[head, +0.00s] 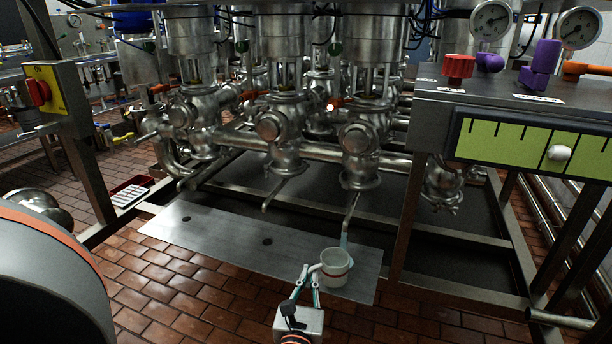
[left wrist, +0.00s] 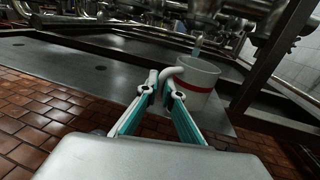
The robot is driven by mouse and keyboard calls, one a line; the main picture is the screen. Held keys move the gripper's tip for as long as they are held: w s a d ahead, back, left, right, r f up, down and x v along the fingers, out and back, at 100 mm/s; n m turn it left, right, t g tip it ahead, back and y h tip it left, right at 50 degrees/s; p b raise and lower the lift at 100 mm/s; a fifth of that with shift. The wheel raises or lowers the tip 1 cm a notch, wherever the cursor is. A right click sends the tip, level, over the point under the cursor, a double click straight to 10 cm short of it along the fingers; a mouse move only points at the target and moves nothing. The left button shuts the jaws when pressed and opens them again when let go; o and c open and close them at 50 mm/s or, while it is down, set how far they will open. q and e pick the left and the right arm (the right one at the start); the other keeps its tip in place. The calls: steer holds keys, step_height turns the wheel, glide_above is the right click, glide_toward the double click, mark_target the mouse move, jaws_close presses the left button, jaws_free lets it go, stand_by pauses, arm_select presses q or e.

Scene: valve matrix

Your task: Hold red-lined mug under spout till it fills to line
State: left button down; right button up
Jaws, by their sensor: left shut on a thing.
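The white mug (head: 335,260) has a red line around it and stands upright over the metal plate, below the spout (head: 350,208). It also shows in the left wrist view (left wrist: 203,75). A thin pale blue stream (head: 344,237) runs from the spout tip into the mug's mouth, and it shows in the left wrist view (left wrist: 198,45). My left gripper (head: 311,272) is shut on the mug's handle (left wrist: 172,73), on the left side of the mug. The liquid level inside is hidden. I cannot tell if the mug's base touches the plate.
The metal plate (head: 215,232) has two dark holes and free room left of the mug. A second spout (head: 272,192) is to the left. A console (head: 500,98) at right carries a red knob (head: 458,67), purple handles (head: 540,65) and a green scale (head: 520,140) with a white ball.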

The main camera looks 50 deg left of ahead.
arm_select(q)
steer(key=shift+w+d+b+x, duration=0.1)
steer(key=shift+b+x, duration=0.05)
steer(key=shift+x, duration=0.6)
steer(key=shift+w+d+b+x, duration=0.1)
steer(key=shift+d+x, duration=0.05)
steer(key=shift+x, duration=0.6)
steer(key=shift+w+d+b+x, duration=0.1)
steer(key=shift+b+x, duration=0.05)
steer(key=shift+x, duration=0.65)
steer(key=shift+w+d+b+x, duration=0.15)
steer(key=shift+b+x, duration=0.05)
steer(key=shift+x, duration=0.7)
steer(key=shift+w+d+b+x, duration=0.1)
steer(key=shift+d+b+x, duration=0.05)
steer(key=shift+x, duration=0.75)
arm_select(e)
steer(key=shift+a+m, duration=0.55)
steer(key=shift+m, duration=0.45)
arm_select(q)
steer(key=shift+f, duration=0.2)
stand_by(2.7)
